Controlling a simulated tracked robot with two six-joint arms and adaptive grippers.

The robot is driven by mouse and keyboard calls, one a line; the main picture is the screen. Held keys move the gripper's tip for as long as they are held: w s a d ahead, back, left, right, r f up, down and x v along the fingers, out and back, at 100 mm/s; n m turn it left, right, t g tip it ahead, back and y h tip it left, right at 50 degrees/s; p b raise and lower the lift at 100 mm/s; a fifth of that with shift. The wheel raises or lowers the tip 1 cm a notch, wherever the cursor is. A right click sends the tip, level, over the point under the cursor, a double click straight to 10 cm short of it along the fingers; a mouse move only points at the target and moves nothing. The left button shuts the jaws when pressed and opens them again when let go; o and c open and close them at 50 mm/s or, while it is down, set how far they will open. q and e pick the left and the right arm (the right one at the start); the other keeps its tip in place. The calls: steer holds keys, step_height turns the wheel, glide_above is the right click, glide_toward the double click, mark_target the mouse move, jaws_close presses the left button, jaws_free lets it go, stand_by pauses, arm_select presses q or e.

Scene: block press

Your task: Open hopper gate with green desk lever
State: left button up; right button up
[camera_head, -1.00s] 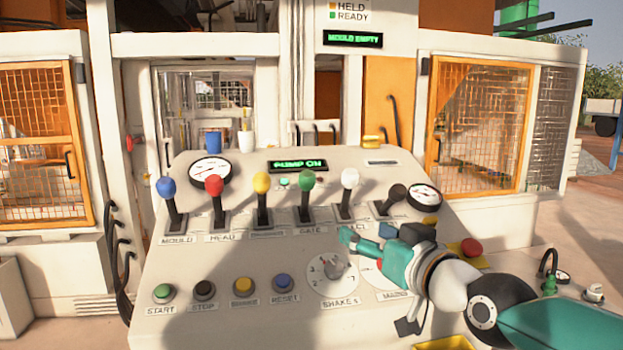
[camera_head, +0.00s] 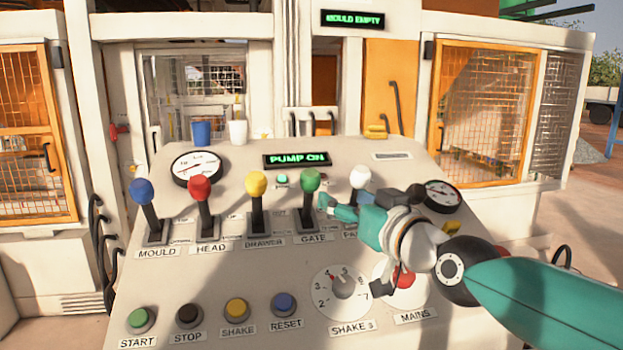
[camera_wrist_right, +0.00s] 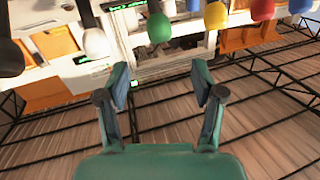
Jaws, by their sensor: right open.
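The green lever (camera_head: 310,183), labelled GATE, stands on the sloped desk (camera_head: 230,265) between the yellow and white levers. Its green knob also shows in the right wrist view (camera_wrist_right: 158,27). My right gripper (camera_head: 325,203) is just right of the green lever's shaft, close to it; whether it touches cannot be told from the head view. In the wrist view my right gripper (camera_wrist_right: 160,85) is open with nothing between its fingers, and the green knob is beyond the fingertips. The display on the desk (camera_head: 297,160) reads PUMP ON. My left gripper is out of view.
Blue (camera_head: 141,191), red (camera_head: 200,188), yellow (camera_head: 257,185) and white (camera_head: 360,177) levers stand in the same row. Several push buttons (camera_head: 237,310) and a dial (camera_head: 343,290) lie nearer. An upper display (camera_head: 352,19) reads MOULD EMPTY. Blue and white cups stand at the back.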

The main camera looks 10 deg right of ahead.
mark_target(316, 182)
steer(key=p+x, duration=0.2)
steer(key=x, duration=1.1)
steer(key=shift+w+p, duration=0.15)
steer(key=shift+p, duration=0.25)
jaws_close()
